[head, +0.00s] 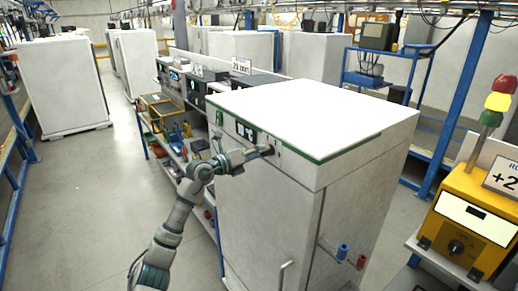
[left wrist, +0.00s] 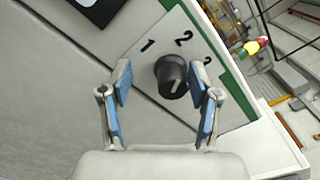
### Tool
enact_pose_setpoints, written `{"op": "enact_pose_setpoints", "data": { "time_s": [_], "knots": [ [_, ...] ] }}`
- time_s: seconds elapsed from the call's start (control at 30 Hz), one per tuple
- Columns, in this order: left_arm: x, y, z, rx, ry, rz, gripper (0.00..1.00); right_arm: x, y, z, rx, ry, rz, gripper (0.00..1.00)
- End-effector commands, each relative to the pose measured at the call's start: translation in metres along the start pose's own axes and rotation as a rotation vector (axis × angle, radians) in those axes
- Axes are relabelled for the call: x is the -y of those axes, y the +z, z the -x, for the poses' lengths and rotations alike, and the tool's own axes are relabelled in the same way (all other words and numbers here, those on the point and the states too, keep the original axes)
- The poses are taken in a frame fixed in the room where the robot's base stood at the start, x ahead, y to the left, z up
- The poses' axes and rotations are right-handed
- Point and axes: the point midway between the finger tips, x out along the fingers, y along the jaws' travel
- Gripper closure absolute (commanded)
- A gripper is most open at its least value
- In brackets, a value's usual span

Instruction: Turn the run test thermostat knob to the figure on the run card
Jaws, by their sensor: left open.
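The thermostat knob (left wrist: 171,76) is black and round on a light panel strip in the left wrist view. A 1, a 2 and a partly hidden 3 are printed around it. In the head view my left gripper (head: 257,154) is at the front panel of the white cabinet (head: 260,215).
A yellow box (head: 468,225) with its own black knob (head: 456,247) and a red, yellow and green lamp stack (head: 499,101) stands at right. A bench with instruments (head: 185,85) stands behind the arm. Open floor (head: 80,200) lies at left.

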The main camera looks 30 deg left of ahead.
Motion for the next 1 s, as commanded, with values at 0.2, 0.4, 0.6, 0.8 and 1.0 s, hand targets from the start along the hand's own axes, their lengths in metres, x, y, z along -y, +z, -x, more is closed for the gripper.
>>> {"op": "enact_pose_setpoints", "data": {
  "time_s": [0.2,0.4,0.6,0.8,1.0],
  "knots": [
    [0.004,-0.003,-0.007,-0.002,0.004,-0.005,0.41,0.007,-0.001,0.001,-0.002,-0.009,-0.001,0.39],
    [0.002,-0.002,-0.005,-0.001,0.003,-0.002,0.63,0.003,0.000,0.001,0.000,-0.004,0.001,0.39],
    [0.000,0.000,-0.003,0.001,0.000,0.000,1.00,-0.007,0.002,0.001,0.002,0.008,0.005,0.39],
    [0.000,0.002,-0.002,0.005,0.002,-0.010,1.00,-0.006,0.002,0.001,0.002,0.006,0.004,0.39],
    [0.000,0.004,-0.001,0.008,0.002,-0.074,1.00,0.002,0.000,0.001,0.000,-0.003,0.000,0.39]
  ]
}}
